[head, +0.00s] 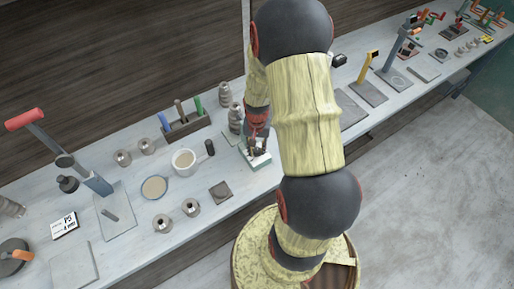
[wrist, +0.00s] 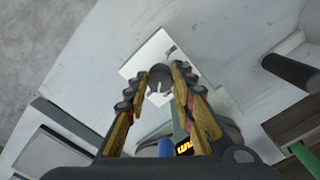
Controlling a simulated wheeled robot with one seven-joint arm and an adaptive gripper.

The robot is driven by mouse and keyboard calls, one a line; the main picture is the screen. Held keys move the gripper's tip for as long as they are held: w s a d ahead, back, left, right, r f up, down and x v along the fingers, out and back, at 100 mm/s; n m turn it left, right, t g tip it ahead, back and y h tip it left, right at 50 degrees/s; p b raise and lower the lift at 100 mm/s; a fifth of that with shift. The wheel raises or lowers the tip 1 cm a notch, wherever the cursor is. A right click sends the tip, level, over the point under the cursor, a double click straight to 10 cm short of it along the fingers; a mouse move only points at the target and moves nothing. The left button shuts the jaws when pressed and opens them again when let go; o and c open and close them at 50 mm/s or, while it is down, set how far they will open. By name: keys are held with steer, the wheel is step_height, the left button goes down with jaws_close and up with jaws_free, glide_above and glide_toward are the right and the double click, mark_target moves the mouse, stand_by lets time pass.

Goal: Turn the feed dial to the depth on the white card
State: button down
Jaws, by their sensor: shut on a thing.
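The feed dial, a dark round knob (wrist: 160,76), sits on a white-topped block (wrist: 142,60), which also shows in the head view (head: 262,162). My gripper (wrist: 160,80) is shut on the dial, one finger on each side of it. In the head view my gripper (head: 258,147) comes down onto the block and hides most of the dial. A small dark mark shows on the white top beside the knob; I cannot read any scale. The white card (head: 65,225) lies at the left of the bench, with dark print that looks like "P3" and a "4 mm" line.
A rack with coloured handles (head: 183,125) stands behind and left of the block. A red-handled lever press (head: 85,170) stands further left.

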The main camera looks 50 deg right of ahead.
steer(key=shift+m, duration=1.6)
steer(key=c, duration=1.5)
jaws_free()
